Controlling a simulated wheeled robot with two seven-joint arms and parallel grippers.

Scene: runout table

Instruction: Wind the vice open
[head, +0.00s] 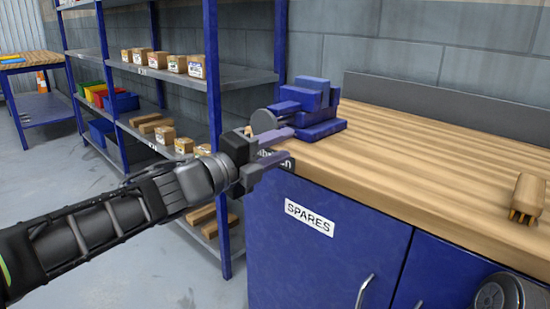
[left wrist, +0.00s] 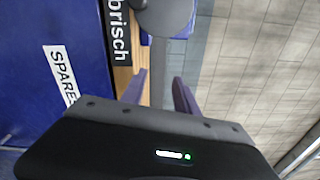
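The blue vice (head: 312,108) sits on the left corner of the wooden workbench. A grey disc (head: 263,121) faces out from its front; it also shows large at the top of the left wrist view (left wrist: 167,18). My left gripper (head: 283,144) is just in front of and below the disc, at the bench edge. In the left wrist view its two purple fingers (left wrist: 160,92) stand apart. A grey bar (left wrist: 157,72) runs down from the disc and appears between them; I cannot tell whether they touch it. My right gripper is not in view.
The workbench (head: 420,150) has a blue cabinet marked SPARES (head: 309,218) below it. A wooden brush (head: 527,196) stands at the right on the bench. A blue shelf rack (head: 213,90) with boxes stands left of the bench. The bench middle is clear.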

